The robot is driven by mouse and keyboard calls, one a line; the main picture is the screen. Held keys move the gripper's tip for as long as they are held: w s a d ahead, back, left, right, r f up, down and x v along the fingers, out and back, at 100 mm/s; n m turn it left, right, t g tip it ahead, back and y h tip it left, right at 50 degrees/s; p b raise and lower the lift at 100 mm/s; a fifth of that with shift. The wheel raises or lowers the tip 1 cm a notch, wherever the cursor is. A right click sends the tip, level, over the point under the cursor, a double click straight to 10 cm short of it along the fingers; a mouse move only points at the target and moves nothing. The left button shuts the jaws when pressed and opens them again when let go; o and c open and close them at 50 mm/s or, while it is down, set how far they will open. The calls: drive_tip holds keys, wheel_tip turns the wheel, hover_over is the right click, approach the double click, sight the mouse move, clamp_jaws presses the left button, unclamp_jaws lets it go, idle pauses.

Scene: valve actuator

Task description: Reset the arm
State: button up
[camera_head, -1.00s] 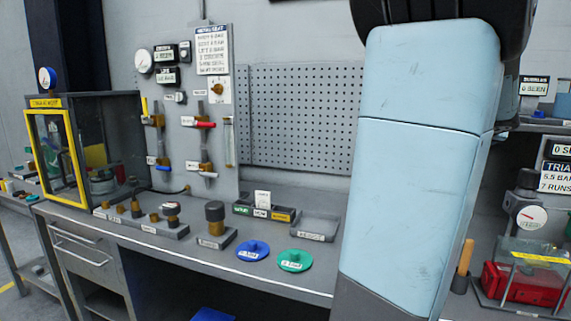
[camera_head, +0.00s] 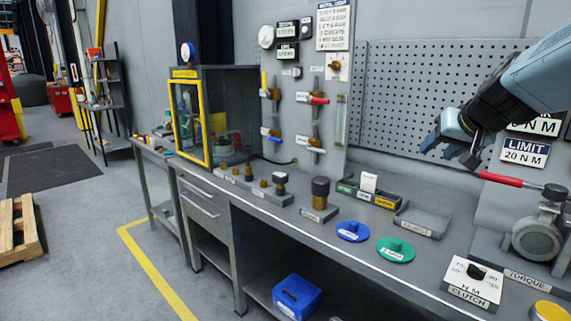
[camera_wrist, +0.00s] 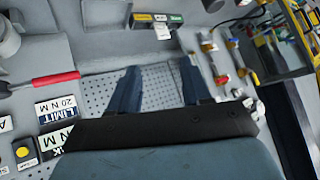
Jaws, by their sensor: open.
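My gripper (camera_head: 446,137) is at the right of the head view, raised in front of the pegboard above the workbench. Its fingers point left and it holds nothing. In the wrist view my gripper (camera_wrist: 160,88) shows two blue fingers spread wide apart, with the pegboard and part of the bench beyond the gap. My light blue arm comes in from the right edge of the head view. A red-handled lever (camera_head: 503,179) on the torque stand is just below and right of my gripper, apart from it.
The bench holds a yellow-framed cabinet (camera_head: 190,123), blue disc (camera_head: 353,231), green disc (camera_head: 396,250), grey tray (camera_head: 421,221), clutch block (camera_head: 473,281) and torque stand (camera_head: 536,238). A valve panel (camera_head: 303,95) stands behind. Open floor and a pallet (camera_head: 18,232) are at left.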

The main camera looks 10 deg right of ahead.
drive_tip(key=s+a+f+n+g, duration=0.2)
drive_tip(key=s+a+f, duration=0.2)
drive_tip(key=s+a, duration=0.2)
drive_tip(key=s+a+f+n+g, duration=0.1)
drive_tip(key=s+a+f+g, duration=0.1)
drive_tip(key=s+a, duration=0.4)
drive_tip(key=a+f, duration=0.1)
drive_tip(key=a, duration=0.2)
drive_tip(key=shift+s+a+f+n+y, duration=0.2)
drive_tip(key=shift+a+f+n+y, duration=0.1)
drive_tip(key=shift+f+n, duration=0.1)
drive_tip(key=shift+c, duration=0.5)
